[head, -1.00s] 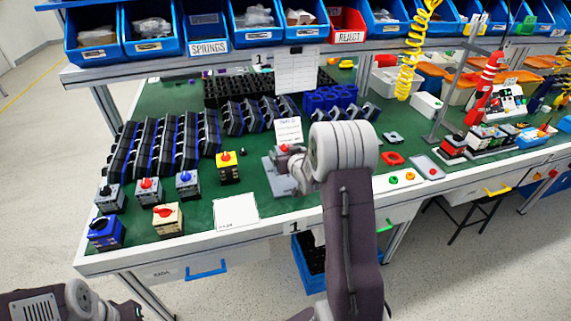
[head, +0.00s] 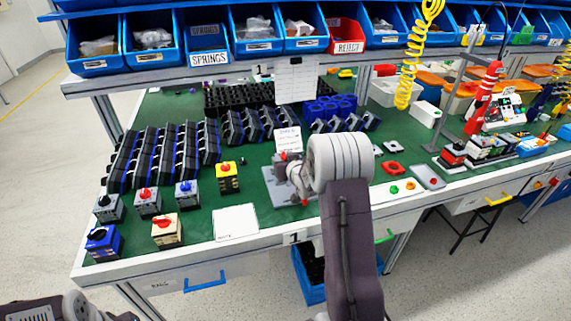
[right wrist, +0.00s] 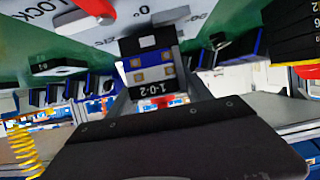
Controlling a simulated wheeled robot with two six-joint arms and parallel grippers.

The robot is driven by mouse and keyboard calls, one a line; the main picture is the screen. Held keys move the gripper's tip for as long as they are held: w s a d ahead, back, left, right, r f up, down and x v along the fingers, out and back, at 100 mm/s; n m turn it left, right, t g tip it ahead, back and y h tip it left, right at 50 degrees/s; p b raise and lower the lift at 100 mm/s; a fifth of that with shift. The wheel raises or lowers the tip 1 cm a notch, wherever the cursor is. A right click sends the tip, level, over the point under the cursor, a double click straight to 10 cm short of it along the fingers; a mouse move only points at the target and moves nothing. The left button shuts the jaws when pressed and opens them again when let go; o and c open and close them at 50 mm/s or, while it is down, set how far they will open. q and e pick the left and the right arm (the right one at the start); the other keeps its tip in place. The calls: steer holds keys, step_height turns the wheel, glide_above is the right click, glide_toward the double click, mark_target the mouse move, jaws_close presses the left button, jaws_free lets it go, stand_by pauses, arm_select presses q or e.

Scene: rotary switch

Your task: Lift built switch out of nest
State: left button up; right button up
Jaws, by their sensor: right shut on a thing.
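My right gripper (right wrist: 158,92) is shut on the built switch (right wrist: 153,70), which shows in the right wrist view between the two fingers. The switch has a blue and grey body, copper-coloured terminals and a label reading 1-0-2. In the head view its red knob (head: 283,155) shows just left of my right wrist, which hides most of the switch. The grey nest plate (head: 276,181) lies beneath, with a red lever (head: 304,202) at its front. The lever (right wrist: 95,9) also shows in the wrist view, beside LOCK lettering. The switch's height above the plate is unclear. My left gripper is out of view.
Several finished switches, including a yellow one (head: 228,178), stand left of the nest. A white card (head: 236,222) lies in front. Racks of dark parts (head: 160,150) fill the back left. A sign (head: 289,140) stands behind the nest.

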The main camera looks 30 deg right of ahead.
mark_target(286, 152)
step_height(286, 152, up, 3)
steer(key=shift+r+p, duration=0.15)
steer(key=shift+p, duration=0.2)
steer(key=shift+s+d+r, duration=0.15)
steer(key=shift+s+r, duration=0.05)
steer(key=shift+r, duration=0.1)
steer(key=s+d+r+p, duration=0.3)
steer(key=s+d+r, duration=0.2)
steer(key=s, duration=0.4)
steer(key=shift+s+d+r, duration=0.3)
steer(key=shift+d+r, duration=0.05)
steer(key=shift+r, duration=0.4)
